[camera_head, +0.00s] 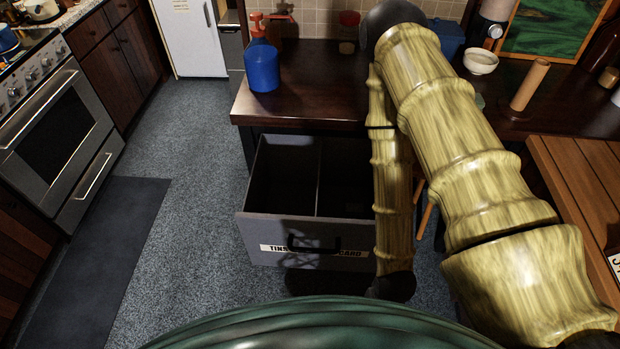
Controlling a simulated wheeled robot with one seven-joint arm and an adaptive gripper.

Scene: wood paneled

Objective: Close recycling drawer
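The recycling drawer (257,228) stands pulled out from under the dark wooden counter, its top open. It has a grey front with a white label, partly covered, and a dark handle (313,246). A divider splits its dark inside into two compartments, and I see no contents. My bamboo-patterned arm comes from the lower right, bends above the counter and reaches down past the drawer's right side. It hides the drawer's right end. The arm's dark wrist end is by the front's lower right corner. My gripper's fingers cannot be made out in the dark area there; contact is unclear.
A blue spray bottle (263,66) stands on the counter's left end (300,112). A white bowl (480,62) and a tan cylinder (530,85) stand to the right. A wooden slatted surface (585,175) is at the right.

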